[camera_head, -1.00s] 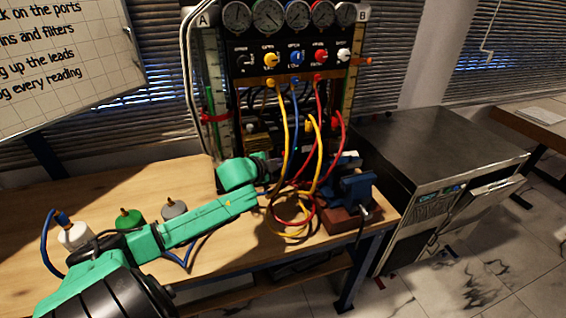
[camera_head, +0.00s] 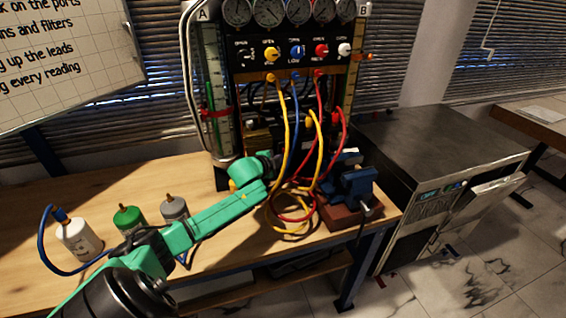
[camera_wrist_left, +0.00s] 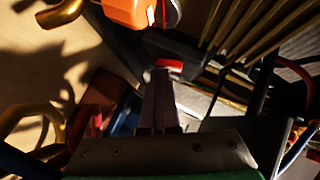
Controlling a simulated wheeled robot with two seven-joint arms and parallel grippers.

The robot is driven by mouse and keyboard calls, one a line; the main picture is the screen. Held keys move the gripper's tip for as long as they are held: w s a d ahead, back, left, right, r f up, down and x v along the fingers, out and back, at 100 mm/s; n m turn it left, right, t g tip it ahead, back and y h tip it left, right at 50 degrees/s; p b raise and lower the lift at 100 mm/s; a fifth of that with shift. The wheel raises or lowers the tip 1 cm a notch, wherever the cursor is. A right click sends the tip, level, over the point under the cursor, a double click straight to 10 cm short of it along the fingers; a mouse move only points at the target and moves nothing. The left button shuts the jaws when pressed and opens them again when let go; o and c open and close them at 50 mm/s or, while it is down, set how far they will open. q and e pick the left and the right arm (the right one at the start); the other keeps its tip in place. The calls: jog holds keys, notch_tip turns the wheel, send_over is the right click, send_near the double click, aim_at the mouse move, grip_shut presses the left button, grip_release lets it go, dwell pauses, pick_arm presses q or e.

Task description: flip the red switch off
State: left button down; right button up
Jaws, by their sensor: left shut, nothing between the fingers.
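A small red piece (camera_wrist_left: 169,65), which looks like the red switch, sits on a dark body just beyond the fingertips in the left wrist view. My left gripper (camera_wrist_left: 160,85) is shut with nothing in it, its fingers pointing at the red piece. The tips are close to it; I cannot tell whether they touch. In the head view, my left arm reaches in from the left to the foot of the gauge rig (camera_head: 312,52). There the fingers are hidden among the hoses, and I cannot make out the switch. My right gripper is not in view.
Yellow, blue and red hoses (camera_head: 319,150) hang in front of the rig, close to my left wrist. A blue vise (camera_head: 352,190) stands right of them. Several bottles, one green-topped (camera_head: 127,217), stand at the bench's left. A dark metal cabinet (camera_head: 440,145) stands at right.

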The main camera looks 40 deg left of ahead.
pick_arm(q)
jog(key=shift+a+r+p, duration=0.15)
jog(key=shift+r+p, duration=0.55)
jog(key=shift+p, duration=0.85)
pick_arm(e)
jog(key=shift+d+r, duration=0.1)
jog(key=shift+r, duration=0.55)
